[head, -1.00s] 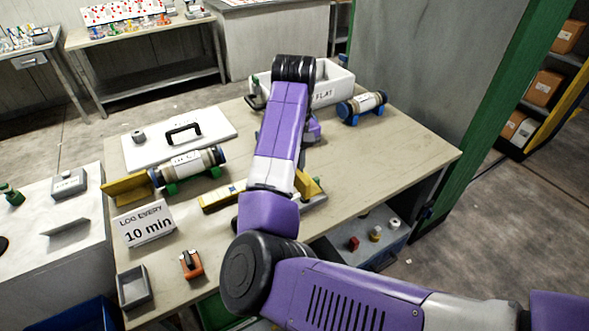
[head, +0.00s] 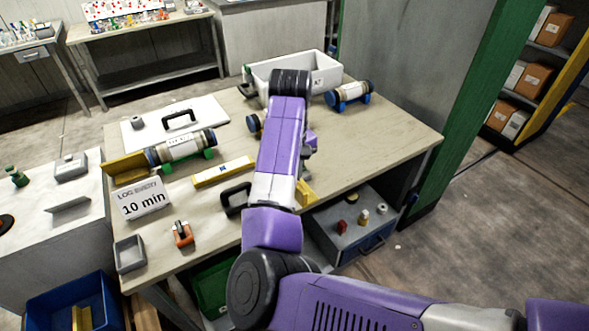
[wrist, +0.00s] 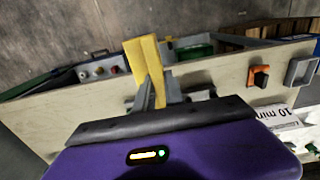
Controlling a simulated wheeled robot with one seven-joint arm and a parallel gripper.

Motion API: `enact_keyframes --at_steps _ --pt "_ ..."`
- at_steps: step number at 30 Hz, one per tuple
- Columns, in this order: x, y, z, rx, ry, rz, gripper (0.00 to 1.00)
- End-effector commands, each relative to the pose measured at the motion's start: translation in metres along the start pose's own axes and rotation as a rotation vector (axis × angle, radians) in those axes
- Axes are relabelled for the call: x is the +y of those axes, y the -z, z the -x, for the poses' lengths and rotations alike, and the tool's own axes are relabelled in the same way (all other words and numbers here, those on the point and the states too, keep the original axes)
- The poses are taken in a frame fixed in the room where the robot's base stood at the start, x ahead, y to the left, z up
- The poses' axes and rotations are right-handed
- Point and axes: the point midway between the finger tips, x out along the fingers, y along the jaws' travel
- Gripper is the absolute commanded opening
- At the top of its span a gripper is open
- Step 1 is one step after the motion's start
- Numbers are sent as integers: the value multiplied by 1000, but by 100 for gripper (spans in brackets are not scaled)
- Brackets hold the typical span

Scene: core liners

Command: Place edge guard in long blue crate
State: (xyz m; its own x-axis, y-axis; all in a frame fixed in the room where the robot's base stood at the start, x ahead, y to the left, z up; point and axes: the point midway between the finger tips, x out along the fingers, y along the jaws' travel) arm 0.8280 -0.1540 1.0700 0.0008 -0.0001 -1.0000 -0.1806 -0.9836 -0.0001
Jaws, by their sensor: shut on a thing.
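My gripper (wrist: 158,90) is shut on a yellow edge guard (wrist: 145,68), an angled strip that sticks out past the fingers in the wrist view. In the head view the guard (head: 305,192) shows partly beside my purple arm, which hides the gripper. A blue crate (head: 45,300) stands low at the bottom left, with a yellow piece inside. Another yellow angled guard (head: 125,166) stands on the table's left side.
The table (head: 390,130) carries a white bin (head: 325,75), wrapped cylinders (head: 185,147), a yellow bar (head: 223,171), a sign (head: 142,200), an orange clamp (head: 182,235) and a grey tray (head: 129,255). A green crate (head: 212,285) is below. The right floor is clear.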

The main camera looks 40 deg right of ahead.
Motion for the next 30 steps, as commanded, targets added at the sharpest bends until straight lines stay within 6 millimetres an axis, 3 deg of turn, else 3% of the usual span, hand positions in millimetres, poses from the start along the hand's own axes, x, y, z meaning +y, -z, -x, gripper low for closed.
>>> enact_keyframes --at_steps 5,11,21,30 --pt "-14 -8 -28 -3 -2 19 0" --pt "-37 -20 -75 -7 -3 51 0" --pt "-102 -52 -203 -9 -3 135 0" --pt "-144 -71 -283 -6 0 184 0"
